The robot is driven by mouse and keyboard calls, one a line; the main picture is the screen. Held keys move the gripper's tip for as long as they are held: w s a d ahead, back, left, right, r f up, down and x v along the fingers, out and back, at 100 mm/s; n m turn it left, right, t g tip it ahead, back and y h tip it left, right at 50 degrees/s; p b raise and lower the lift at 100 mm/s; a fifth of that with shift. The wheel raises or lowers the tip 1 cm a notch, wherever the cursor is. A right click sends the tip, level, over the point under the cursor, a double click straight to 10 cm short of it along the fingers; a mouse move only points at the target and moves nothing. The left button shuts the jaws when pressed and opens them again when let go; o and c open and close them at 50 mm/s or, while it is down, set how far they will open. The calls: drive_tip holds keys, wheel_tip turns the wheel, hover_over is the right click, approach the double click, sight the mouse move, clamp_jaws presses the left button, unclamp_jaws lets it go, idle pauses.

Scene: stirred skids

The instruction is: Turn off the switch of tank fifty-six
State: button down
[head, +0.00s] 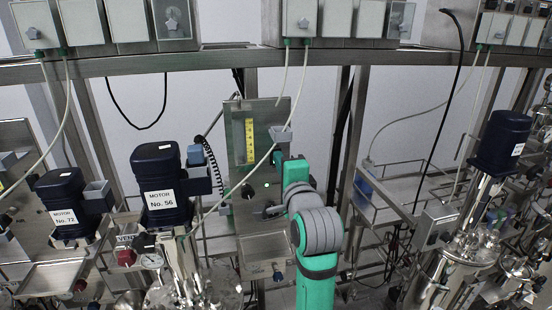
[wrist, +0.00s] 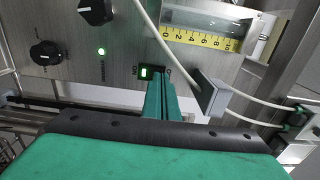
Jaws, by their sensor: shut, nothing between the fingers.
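The tank fifty-six motor (head: 160,190) is dark blue with a white label reading "MOTOR No. 56". A steel control panel (head: 240,215) stands right of it, partly behind my arm. In the wrist view a small black rocker switch (wrist: 147,72) shows a lit green part at its left, beside a small label that seems to read "ON". My gripper (wrist: 160,82) is shut and empty, its green fingers together. The fingertips are at the right part of the switch and cover some of it; I cannot tell whether they touch.
Two black knobs, one upper (wrist: 95,10) and one lower left (wrist: 45,53), and a green indicator light (wrist: 101,51) sit left of the switch. A yellow scale (wrist: 200,38) and a pale cable (wrist: 180,65) are close to the fingers. Motor No. 72 (head: 64,200) stands at far left.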

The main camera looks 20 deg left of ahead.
drive_tip(key=shift+w+a, duration=0.15)
drive_tip(key=shift+w, duration=0.05)
idle(0.5)
drive_tip(key=shift+w+a, duration=0.15)
drive_tip(key=shift+w, duration=0.25)
drive_tip(key=shift+s, duration=0.15)
drive_tip(key=v, duration=0.8)
idle(1.0)
idle(0.4)
